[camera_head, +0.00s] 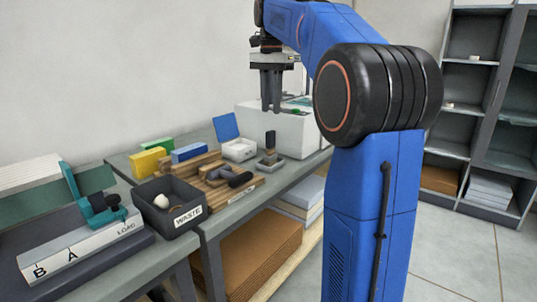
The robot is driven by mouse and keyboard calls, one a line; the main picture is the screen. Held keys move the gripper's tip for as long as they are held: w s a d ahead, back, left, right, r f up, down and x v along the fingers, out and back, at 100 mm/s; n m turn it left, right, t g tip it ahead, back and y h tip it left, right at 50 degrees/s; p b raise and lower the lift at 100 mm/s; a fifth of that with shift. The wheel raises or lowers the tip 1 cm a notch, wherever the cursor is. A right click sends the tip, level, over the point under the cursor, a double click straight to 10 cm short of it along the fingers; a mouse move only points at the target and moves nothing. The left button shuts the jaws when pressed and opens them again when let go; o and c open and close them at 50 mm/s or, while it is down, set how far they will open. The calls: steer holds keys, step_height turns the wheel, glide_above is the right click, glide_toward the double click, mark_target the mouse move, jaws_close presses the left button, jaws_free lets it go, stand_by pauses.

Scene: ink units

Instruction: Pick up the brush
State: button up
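My gripper (271,107) hangs in the air above the bench, fingers pointing down. Its two fingers look close together, and I cannot tell whether there is a gap between them. I see nothing held in it. A dark upright item (270,141) stands in a small grey holder (270,163) on the bench, below the gripper in the picture. A dark, rounded item (241,180) lies on a slatted wooden rack (222,197), next to a grey piece. Either could be the brush; they are too small to tell.
A black WASTE bin (168,222) with a pale round object in it stands left of the rack. Yellow (148,163), green and blue boxes are behind. A white open box (239,151) with a blue lid and a larger white machine (293,130) stand at the back.

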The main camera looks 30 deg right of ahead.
mark_target(271, 155)
step_height(271, 155, down, 16)
steer(key=shift+f, duration=0.2)
stand_by(0.5)
jaws_close()
